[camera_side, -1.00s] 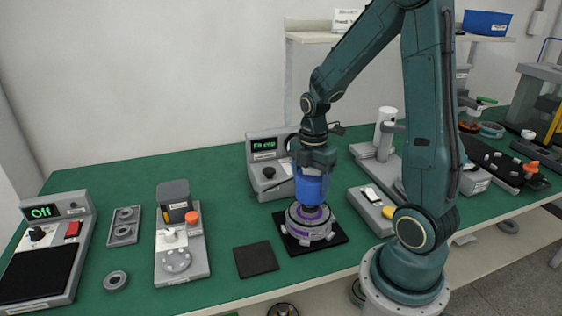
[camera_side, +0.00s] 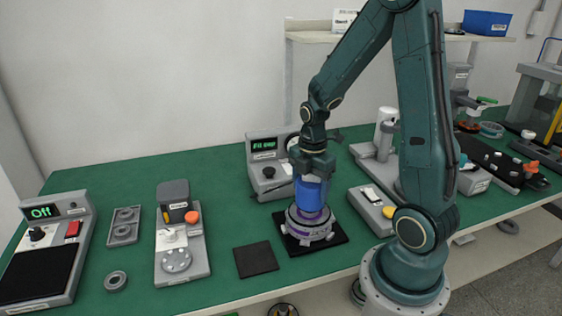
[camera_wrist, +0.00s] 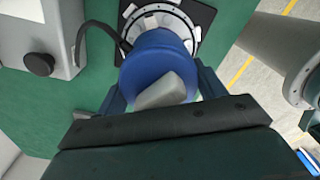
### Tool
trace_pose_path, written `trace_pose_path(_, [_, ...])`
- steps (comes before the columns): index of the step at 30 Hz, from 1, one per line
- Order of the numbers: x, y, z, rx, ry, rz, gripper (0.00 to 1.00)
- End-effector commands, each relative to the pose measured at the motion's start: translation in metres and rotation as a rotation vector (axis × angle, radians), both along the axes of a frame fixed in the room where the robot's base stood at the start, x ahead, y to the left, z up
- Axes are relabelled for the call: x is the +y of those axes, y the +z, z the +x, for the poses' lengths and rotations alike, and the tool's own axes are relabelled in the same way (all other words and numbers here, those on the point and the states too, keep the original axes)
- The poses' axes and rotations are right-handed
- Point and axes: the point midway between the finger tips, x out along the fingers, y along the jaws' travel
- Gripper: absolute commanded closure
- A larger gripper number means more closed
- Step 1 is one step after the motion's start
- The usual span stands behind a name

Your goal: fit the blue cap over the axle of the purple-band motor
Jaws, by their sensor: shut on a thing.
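The blue cap (camera_side: 310,194) is upright in my gripper (camera_side: 314,172), directly above the purple-band motor (camera_side: 310,226). My gripper is shut on the cap, with a finger on each side of it in the wrist view (camera_wrist: 158,100). The cap's lower end is at or just above the motor's top. I cannot tell whether it touches. The motor is a round grey hub with a purple band, on a black mat (camera_side: 336,238). The axle is hidden by the cap. In the wrist view the cap (camera_wrist: 158,52) covers part of the motor (camera_wrist: 178,15).
A grey box with a lit "Fit cap" display (camera_side: 264,146) stands just behind the motor. A switch box (camera_side: 372,208) is close on the right. An empty dark pad (camera_side: 256,260) lies left of the motor. A grey fixture with an orange knob (camera_side: 180,240) stands farther left.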

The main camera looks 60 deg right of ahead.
Motion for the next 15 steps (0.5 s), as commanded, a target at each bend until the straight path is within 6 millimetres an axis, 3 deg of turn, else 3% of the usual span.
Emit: trace_pose_path(15, [0.0001,-0.0052,-0.0002,0.0,0.0,0.0,0.57])
